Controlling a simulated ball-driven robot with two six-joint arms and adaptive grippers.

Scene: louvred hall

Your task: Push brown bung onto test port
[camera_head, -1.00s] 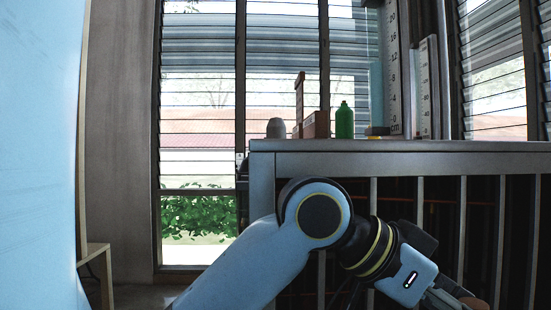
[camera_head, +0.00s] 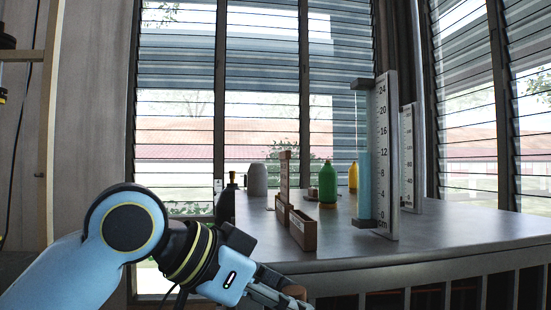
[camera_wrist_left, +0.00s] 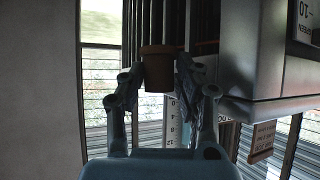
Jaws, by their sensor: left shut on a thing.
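My left gripper (camera_head: 290,299) is at the bottom of the head view, in front of the table's near edge. It is shut on the brown bung (camera_head: 296,292), which is partly cut off there. In the left wrist view the bung (camera_wrist_left: 157,70), a tapered brown plug with a wider rim, sits between the two fingertips of my left gripper (camera_wrist_left: 160,84). A tall white scale with a pale blue column (camera_head: 364,165) stands on the table. I cannot pick out the test port in either view. My right gripper is not in view.
The grey table (camera_head: 440,234) has an open top at the right. On it stand a brown wooden rack (camera_head: 302,229), a green bottle (camera_head: 327,184), a grey rounded object (camera_head: 258,180), a yellow bottle (camera_head: 353,176) and a second, smaller scale (camera_head: 408,155). Louvred windows are behind.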

